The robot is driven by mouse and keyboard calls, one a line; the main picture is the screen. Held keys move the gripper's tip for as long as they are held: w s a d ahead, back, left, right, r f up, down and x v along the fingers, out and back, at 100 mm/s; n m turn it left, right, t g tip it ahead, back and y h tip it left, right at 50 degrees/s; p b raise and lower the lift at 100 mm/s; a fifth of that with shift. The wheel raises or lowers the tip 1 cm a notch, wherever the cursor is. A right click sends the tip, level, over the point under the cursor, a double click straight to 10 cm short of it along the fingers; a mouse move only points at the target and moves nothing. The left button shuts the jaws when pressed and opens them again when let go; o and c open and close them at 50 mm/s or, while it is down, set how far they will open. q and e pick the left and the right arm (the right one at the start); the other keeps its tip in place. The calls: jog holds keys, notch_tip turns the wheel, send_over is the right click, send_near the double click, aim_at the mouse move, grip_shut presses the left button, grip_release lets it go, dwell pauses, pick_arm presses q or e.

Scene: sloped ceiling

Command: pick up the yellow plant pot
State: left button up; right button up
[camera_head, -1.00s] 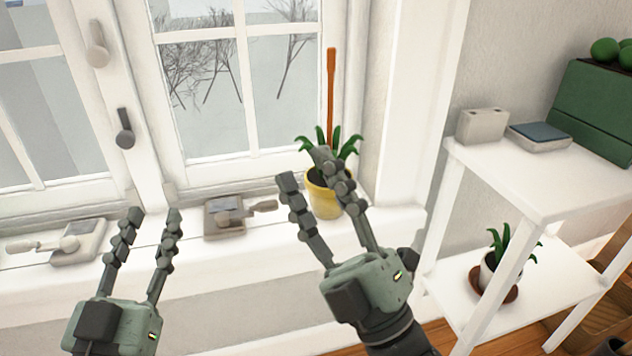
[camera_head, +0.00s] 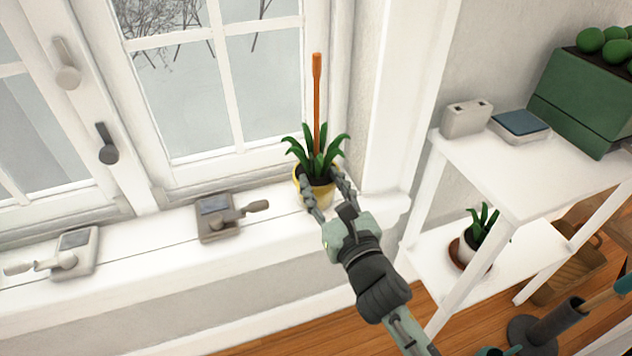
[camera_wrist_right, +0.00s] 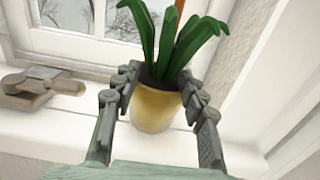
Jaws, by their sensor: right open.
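The yellow plant pot (camera_head: 318,195) stands upright on the white windowsill, near its right end. It holds a green leafy plant and an orange-brown stick. My right gripper (camera_head: 325,197) is open, with one finger on each side of the pot. In the right wrist view the yellow pot (camera_wrist_right: 155,107) sits between the fingertips of my right gripper (camera_wrist_right: 158,92). I cannot tell whether the fingers touch it. My left gripper is not in view.
Two window cranks, one grey-brown (camera_head: 217,220) and one pale (camera_head: 76,252), sit on the sill (camera_head: 262,228) to the left. A white shelf (camera_head: 515,175) stands at right, with a green planter (camera_head: 575,110) on top and a small potted plant (camera_head: 480,235) below.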

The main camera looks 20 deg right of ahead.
aim_at(318, 170)
jog(key=w, duration=0.4)
jog(key=shift+w+d, duration=0.1)
jog(key=shift+w, duration=0.15)
jog(key=shift+c, duration=0.3)
grip_shut()
jog(key=shift+r, duration=0.2)
